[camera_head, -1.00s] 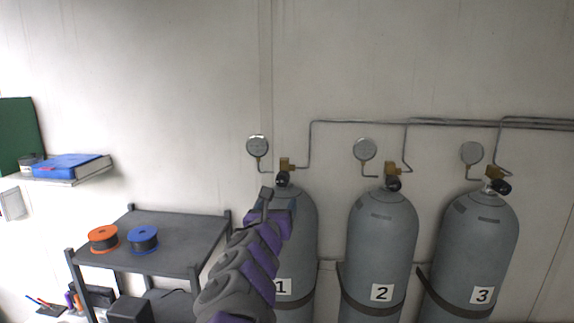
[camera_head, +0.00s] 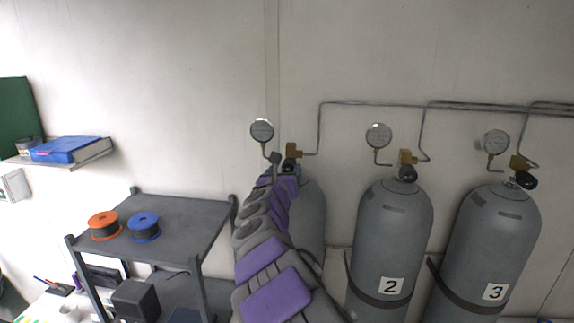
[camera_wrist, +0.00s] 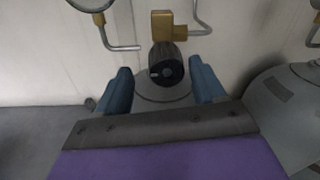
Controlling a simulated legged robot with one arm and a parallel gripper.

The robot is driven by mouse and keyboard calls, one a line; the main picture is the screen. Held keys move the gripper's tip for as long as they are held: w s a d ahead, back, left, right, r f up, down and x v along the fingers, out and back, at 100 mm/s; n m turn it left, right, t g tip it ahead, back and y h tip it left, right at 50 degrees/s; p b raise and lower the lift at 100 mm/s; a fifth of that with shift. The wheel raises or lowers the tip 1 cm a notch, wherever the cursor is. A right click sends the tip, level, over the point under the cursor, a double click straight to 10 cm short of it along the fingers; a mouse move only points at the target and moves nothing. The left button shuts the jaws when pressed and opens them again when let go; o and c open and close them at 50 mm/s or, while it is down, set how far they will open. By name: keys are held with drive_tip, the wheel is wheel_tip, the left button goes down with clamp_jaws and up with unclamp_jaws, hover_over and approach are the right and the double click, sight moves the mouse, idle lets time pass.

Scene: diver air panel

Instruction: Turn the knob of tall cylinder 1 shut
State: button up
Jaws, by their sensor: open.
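Tall cylinder 1 (camera_head: 313,215) is a grey tank at the left of the row, partly hidden behind my arm, with its number label covered. Its black knob (camera_wrist: 166,68) sits below a brass valve (camera_wrist: 168,27) in the wrist view. The knob also shows in the head view (camera_head: 291,166), just beyond the end of my arm. My gripper (camera_wrist: 163,82) is open, with one blue finger to the left of the knob and one to the right. Gaps show between the fingers and the knob, so it does not look gripped.
Cylinder 2 (camera_head: 391,240) and cylinder 3 (camera_head: 492,245) stand to the right, strapped, with gauges and pipes on the wall above. A gauge (camera_head: 262,131) hangs left of the first valve. A dark shelf unit (camera_head: 190,215) with orange and blue spools stands left.

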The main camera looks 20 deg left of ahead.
drive_tip(key=shift+w, duration=1)
drive_tip(key=shift+w+d+r, duration=0.1)
drive_tip(key=shift+w+d, duration=0.05)
drive_tip(key=shift+w, duration=0.15)
drive_tip(key=shift+a, duration=0.25)
drive_tip(key=c, duration=0.4)
drive_tip(key=shift+d, duration=0.1)
drive_tip(key=c, duration=0.6)
